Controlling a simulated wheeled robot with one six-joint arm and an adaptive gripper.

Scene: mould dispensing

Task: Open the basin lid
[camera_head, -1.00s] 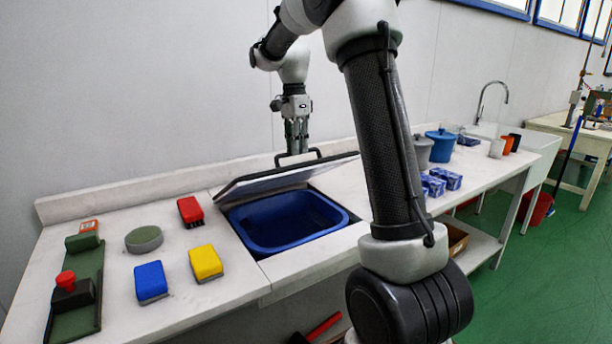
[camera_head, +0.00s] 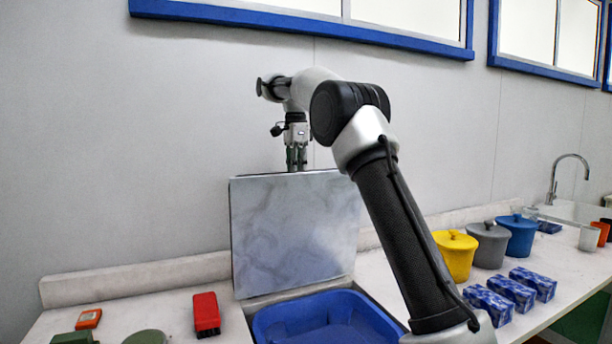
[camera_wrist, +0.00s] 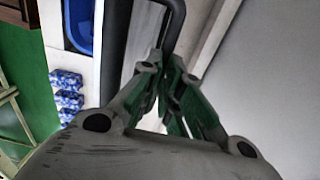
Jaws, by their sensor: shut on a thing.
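The basin lid (camera_head: 292,235) is a grey marbled panel. In the head view it stands nearly upright at the back of the blue basin (camera_head: 328,320), whose opening is uncovered. My gripper (camera_head: 296,168) is at the lid's top edge, with its fingers pointing down. In the wrist view my gripper (camera_wrist: 168,75) has its green-padded fingers closed at the dark bar handle (camera_wrist: 174,22). The handle is hidden behind the lid in the head view. Part of the basin is hidden by the lower edge of the picture.
A red brush (camera_head: 206,314) lies left of the basin. Yellow (camera_head: 455,255), grey (camera_head: 488,244) and blue (camera_head: 517,236) lidded pots stand to the right, behind blue-patterned boxes (camera_head: 511,291). The wall (camera_head: 130,150) is close behind the lid.

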